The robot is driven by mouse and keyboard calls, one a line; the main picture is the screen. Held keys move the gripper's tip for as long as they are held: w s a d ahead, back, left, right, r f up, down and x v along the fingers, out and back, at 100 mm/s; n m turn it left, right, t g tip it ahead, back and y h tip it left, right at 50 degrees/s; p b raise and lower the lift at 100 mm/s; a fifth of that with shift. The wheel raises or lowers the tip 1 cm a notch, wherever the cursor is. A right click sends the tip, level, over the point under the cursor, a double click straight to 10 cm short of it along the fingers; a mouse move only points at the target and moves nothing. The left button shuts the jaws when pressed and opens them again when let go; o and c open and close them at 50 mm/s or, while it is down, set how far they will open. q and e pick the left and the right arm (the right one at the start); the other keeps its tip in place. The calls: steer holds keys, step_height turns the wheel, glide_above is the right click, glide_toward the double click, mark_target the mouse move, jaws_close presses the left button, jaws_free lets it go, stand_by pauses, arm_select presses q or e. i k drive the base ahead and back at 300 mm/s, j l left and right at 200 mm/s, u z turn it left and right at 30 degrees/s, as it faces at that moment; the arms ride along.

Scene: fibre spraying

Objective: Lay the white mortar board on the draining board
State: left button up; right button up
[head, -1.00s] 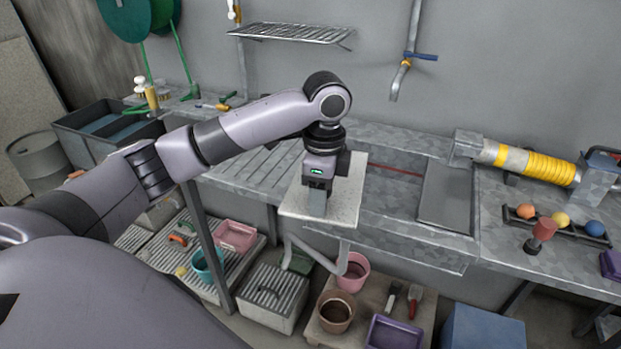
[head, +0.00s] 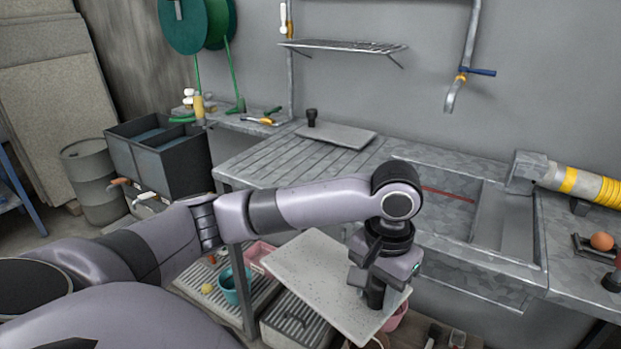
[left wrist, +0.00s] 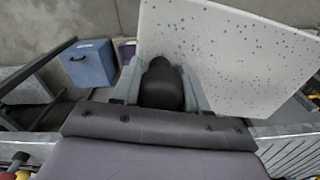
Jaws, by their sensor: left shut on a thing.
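The white mortar board (head: 315,275) is a pale speckled square plate with a dark handle. My left gripper (head: 374,292) is shut on that handle (left wrist: 162,85) and holds the board up in front of the counter, tilted in the head view. The board also fills the upper right of the left wrist view (left wrist: 225,55). The draining board (head: 290,160) is the grooved grey metal surface left of the sink, behind the held board. Its grooved area is mostly bare; my arm covers part of its front edge. My right gripper is not in view.
A grey flat slab (head: 337,136) lies at the back of the draining board, with a dark knob (head: 311,117) beside it. The sink (head: 455,205) is to the right. A wire shelf (head: 345,46) hangs above. Tubs and a teal bucket (head: 235,283) stand below.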

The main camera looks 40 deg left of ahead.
mark_target(298, 166)
steer(key=k+j, duration=0.1)
steer(key=j, duration=0.4)
steer(key=k+j, duration=0.1)
steer(key=j, duration=0.95)
steer(key=k+j, duration=0.15)
steer(key=j, duration=0.35)
steer(key=k+j+z, duration=0.1)
steer(key=j, duration=0.4)
